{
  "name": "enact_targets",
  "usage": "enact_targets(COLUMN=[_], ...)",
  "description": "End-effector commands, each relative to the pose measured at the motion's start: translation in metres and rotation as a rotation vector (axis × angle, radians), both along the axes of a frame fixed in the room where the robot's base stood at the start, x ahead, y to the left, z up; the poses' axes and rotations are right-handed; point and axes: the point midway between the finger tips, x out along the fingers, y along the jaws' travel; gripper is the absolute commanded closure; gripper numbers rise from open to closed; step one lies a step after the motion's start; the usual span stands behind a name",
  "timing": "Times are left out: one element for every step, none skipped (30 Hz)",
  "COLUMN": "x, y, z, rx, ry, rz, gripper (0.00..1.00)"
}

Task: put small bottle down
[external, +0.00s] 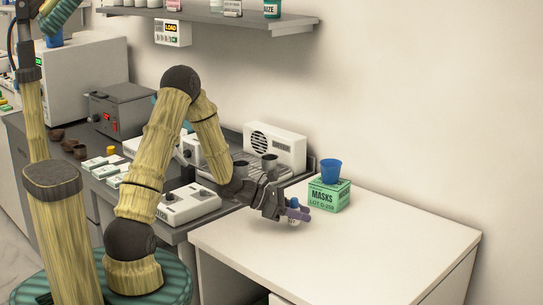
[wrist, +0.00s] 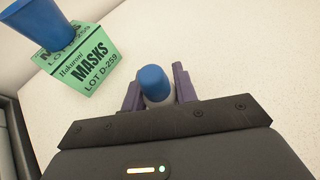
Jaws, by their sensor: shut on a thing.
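The small bottle, with a blue cap and a white body, is between the purple fingers of my gripper in the wrist view (wrist: 156,86). My gripper (wrist: 159,90) is shut on it. In the external view my gripper (external: 295,213) reaches over the left part of the white table (external: 370,250), and the bottle (external: 293,224) shows small and partly hidden by the fingers. The bottle is low, close to the table surface. I cannot tell whether its base touches the table.
A green masks box (external: 329,195) with a blue cup (external: 331,169) on top stands on the table beyond my gripper. A grey counter with several devices, including a white box with a round grille (external: 274,147), lies to the left. The table's front and right are clear.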

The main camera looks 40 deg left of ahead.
Motion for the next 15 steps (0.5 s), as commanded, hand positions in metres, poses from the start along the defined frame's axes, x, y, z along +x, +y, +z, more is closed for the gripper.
enact_targets(x=[-0.0001, 0.0, 0.0, 0.0001, 0.0001, 0.0002, 0.0002, 0.0002, 0.0001, 0.0001, 0.0002, 0.0002, 0.0002, 0.0001, 0.0002], y=[-0.0002, -0.0001, 0.0001, 0.0003, 0.0003, 0.0003, 0.0003, 0.0003, 0.0004, 0.0004, 0.0003, 0.0003, 0.0003, 0.0004, 0.0003], z=[-0.0071, -0.0099, -0.0119, -0.0126, -0.0128, -0.0126, -0.0125, -0.0124, -0.0124, -0.0124, -0.0126, -0.0136, -0.0147, -0.0156, -0.0165], rx=[-0.002, -0.001, 0.0, 0.0, 0.001, 0.001, 0.001, 0.001, 0.001, 0.001, 0.001, 0.001, 0.001, 0.001, 0.001], ry=[0.003, 0.003, 0.002, 0.001, -0.001, -0.001, -0.001, -0.001, -0.001, -0.001, -0.001, -0.001, -0.001, -0.001, -0.001], rz=[0.0, 0.001, 0.002, 0.001, 0.002, 0.001, 0.001, 0.001, 0.001, 0.001, 0.001, 0.001, 0.001, 0.001, 0.001], gripper=[0.94, 0.94, 0.94, 0.94, 0.94, 0.94, 0.94, 0.94, 0.94, 0.94, 0.94, 0.94, 0.94, 0.94, 0.94])
